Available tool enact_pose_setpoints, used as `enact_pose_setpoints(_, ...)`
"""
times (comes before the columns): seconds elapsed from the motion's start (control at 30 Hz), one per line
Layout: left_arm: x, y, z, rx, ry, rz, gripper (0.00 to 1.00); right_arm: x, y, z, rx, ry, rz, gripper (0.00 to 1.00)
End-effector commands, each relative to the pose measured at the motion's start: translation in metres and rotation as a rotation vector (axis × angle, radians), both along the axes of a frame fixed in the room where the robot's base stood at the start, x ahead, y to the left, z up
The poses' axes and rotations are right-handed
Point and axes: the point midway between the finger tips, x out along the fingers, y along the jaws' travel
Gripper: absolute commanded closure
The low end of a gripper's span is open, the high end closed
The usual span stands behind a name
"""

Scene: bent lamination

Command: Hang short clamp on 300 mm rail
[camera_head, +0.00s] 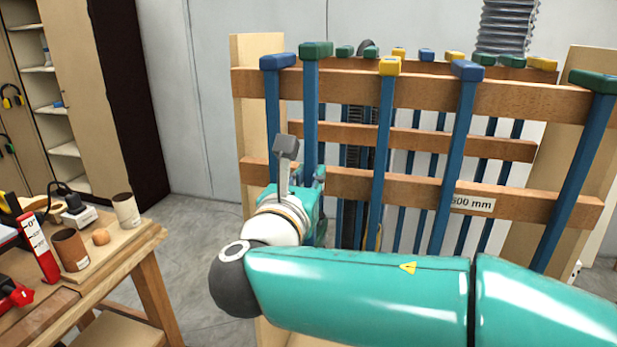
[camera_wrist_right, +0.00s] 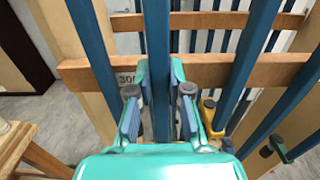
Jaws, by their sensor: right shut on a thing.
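My right gripper (camera_head: 309,182) is in front of the wooden rack and shut on the blue bar of a clamp (camera_head: 310,120). In the right wrist view, the held clamp's bar (camera_wrist_right: 157,45) stands upright between the two fingers (camera_wrist_right: 159,105). Its green head (camera_head: 316,50) is at the top edge of the upper front rail (camera_head: 425,94); I cannot tell whether it rests there. In the wrist view, a label reading "30" (camera_wrist_right: 126,77), partly covered, is on the lower rail (camera_wrist_right: 215,73). My left gripper is out of view.
Blue-headed (camera_head: 278,61) and yellow-headed (camera_head: 389,66) clamps hang left and right of the held one. Another label, partly hidden, ends in "00 mm" (camera_head: 472,203). More clamps hang on rails behind. A wooden workbench (camera_head: 135,246) with cups and tools stands at left.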

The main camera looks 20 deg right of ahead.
Motion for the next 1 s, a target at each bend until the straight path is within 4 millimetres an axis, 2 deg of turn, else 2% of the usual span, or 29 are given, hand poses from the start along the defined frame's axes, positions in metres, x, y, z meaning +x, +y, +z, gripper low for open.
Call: enact_pose_setpoints(1.0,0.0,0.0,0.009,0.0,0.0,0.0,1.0,0.029,-0.019,0.002,-0.001,-0.004,-0.001,1.0)
